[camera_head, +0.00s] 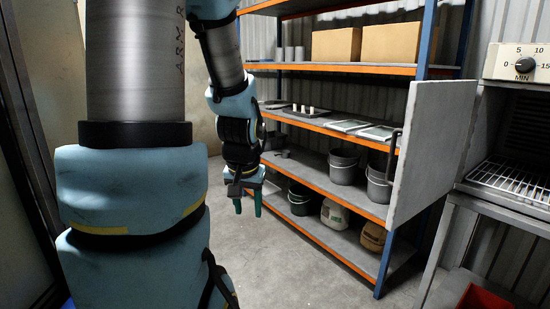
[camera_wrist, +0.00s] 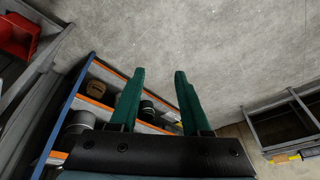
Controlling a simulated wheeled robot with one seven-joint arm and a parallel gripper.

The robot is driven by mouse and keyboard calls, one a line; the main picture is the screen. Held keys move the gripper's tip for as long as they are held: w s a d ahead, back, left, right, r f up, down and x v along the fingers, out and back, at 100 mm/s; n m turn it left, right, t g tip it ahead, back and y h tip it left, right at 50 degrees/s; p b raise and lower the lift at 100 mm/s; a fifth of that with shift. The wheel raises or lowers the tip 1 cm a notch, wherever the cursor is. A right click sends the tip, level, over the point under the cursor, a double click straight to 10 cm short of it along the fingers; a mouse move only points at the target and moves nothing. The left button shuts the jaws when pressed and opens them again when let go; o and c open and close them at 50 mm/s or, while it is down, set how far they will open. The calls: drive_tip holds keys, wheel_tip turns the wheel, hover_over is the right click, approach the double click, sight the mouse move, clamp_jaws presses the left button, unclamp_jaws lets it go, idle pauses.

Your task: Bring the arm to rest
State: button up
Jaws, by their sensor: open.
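My arm fills the left and middle of the head view, with a grey upper link and blue-covered joints. My gripper (camera_head: 247,207) hangs at its end, pointing down, in front of the shelving rack. In the wrist view my gripper (camera_wrist: 158,88) shows two green fingers spread apart with nothing between them. Bare concrete floor lies beyond the fingertips. The gripper holds nothing and appears clear of the rack, though the exact distance is hard to tell.
A blue-and-orange rack (camera_head: 340,192) holds cardboard boxes (camera_head: 390,43), grey buckets (camera_head: 343,166) and sacks (camera_head: 334,214). Floor (camera_head: 290,265) is open in front.

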drive_tip(key=s+n+g, duration=0.1)
drive_tip(key=s+g, duration=0.1)
drive_tip(key=s, duration=0.5)
drive_tip(key=shift+a+f, duration=0.15)
drive_tip(key=shift+f, duration=0.2)
